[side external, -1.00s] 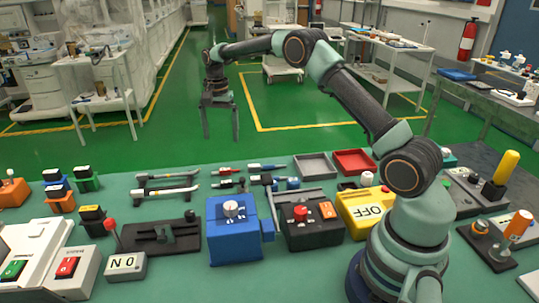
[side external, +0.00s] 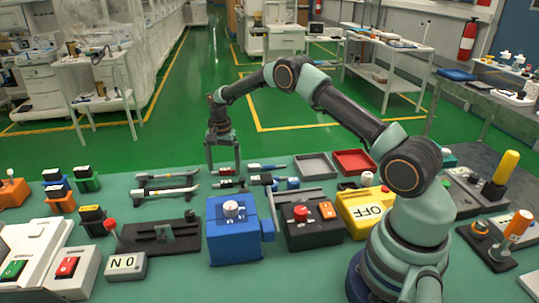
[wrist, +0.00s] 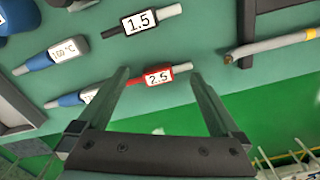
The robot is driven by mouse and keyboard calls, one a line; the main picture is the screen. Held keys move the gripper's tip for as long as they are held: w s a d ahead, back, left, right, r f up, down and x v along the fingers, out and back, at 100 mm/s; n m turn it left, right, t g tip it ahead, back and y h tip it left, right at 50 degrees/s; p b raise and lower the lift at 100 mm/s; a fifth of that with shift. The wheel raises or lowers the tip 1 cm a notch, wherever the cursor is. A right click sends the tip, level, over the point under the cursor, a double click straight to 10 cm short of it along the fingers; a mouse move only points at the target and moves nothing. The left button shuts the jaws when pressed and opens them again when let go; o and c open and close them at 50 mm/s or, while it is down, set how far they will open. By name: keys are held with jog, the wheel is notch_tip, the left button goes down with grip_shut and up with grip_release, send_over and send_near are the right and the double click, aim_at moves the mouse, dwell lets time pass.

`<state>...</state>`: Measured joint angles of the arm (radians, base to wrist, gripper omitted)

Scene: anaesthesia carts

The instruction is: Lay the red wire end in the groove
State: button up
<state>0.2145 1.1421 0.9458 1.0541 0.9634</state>
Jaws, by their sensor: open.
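The red wire end (wrist: 158,76), with a white 2.5 label and a pale tip, lies on the green mat in the wrist view. It also shows in the side view (side external: 228,171). My gripper (side external: 223,171) points down over it, its two fingers wide apart on either side. In the wrist view my gripper (wrist: 160,72) is empty and the red wire end shows between its fingers, not gripped. Two dark holders (side external: 167,177) carry long pale rods left of it; I cannot tell which part is the groove.
A black piece labelled 1.5 (wrist: 141,23) lies close beside the red one. Blue-ended pieces (side external: 262,167) lie to its right, then a grey tray (side external: 315,166) and a red tray (side external: 354,162). A blue box (side external: 232,240) stands in front.

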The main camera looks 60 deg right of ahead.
aim_at(224, 169)
jog(key=shift+f, duration=0.15)
grip_shut()
notch_tip(224, 169, up, 20)
jog(key=s+a+f+m, duration=0.1)
jog(key=s+a+f, duration=0.4)
jog(key=s, duration=0.1)
jog(key=s+a+f+m, duration=0.1)
jog(key=s+a+f, duration=0.5)
jog(key=shift+s+a+f+m, duration=0.1)
jog(key=shift+a+f+m, duration=0.05)
jog(key=shift+f+m, duration=0.15)
dwell(0.3)
